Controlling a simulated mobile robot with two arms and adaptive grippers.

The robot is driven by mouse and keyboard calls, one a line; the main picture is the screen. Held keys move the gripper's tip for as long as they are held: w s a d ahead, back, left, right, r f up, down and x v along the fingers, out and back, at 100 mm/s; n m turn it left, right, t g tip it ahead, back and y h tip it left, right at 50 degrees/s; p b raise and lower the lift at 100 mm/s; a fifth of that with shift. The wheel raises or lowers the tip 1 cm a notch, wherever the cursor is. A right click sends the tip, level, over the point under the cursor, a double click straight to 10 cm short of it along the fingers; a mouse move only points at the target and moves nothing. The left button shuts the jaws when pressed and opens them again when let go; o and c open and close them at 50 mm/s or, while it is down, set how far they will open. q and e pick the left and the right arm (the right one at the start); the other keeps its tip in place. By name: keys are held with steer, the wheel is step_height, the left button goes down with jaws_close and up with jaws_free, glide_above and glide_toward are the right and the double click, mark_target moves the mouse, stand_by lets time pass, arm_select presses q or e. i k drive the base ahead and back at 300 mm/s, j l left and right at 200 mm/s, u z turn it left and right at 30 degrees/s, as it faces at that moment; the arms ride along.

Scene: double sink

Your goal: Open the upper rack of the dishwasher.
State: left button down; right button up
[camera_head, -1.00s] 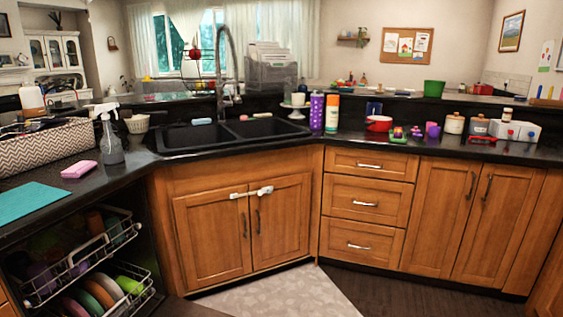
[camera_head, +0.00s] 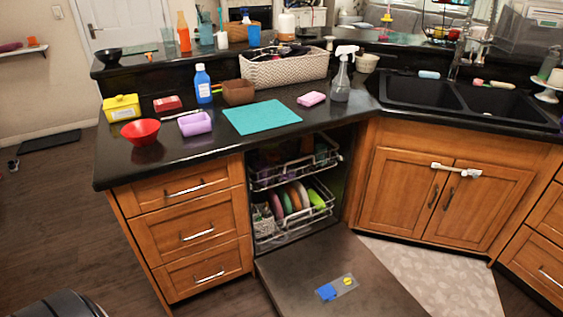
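The dishwasher stands under the black counter in the middle of the view, with its door (camera_head: 335,283) folded down flat near the floor. The upper rack (camera_head: 295,172) is a wire basket with dark, partly hidden dishes in it; it sits mostly within the opening, its front near the counter's edge. The lower rack (camera_head: 293,224) is below it and holds several coloured plates and a grey cutlery basket. Neither of my grippers is in view.
The open door covers floor before the dishwasher. Drawers (camera_head: 195,235) are at its left, a sink cabinet (camera_head: 435,200) at its right. On the counter are a teal mat (camera_head: 262,117), a pink sponge (camera_head: 311,99) and a spray bottle (camera_head: 342,78). Floor at the lower left is mostly free.

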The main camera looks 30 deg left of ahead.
mark_target(333, 151)
steer(key=u, duration=0.95)
steer(key=i+j+u, duration=0.25)
steer(key=i+u, duration=0.2)
steer(key=i, duration=0.25)
steer(key=i+u, duration=0.45)
steer(key=i, duration=0.3)
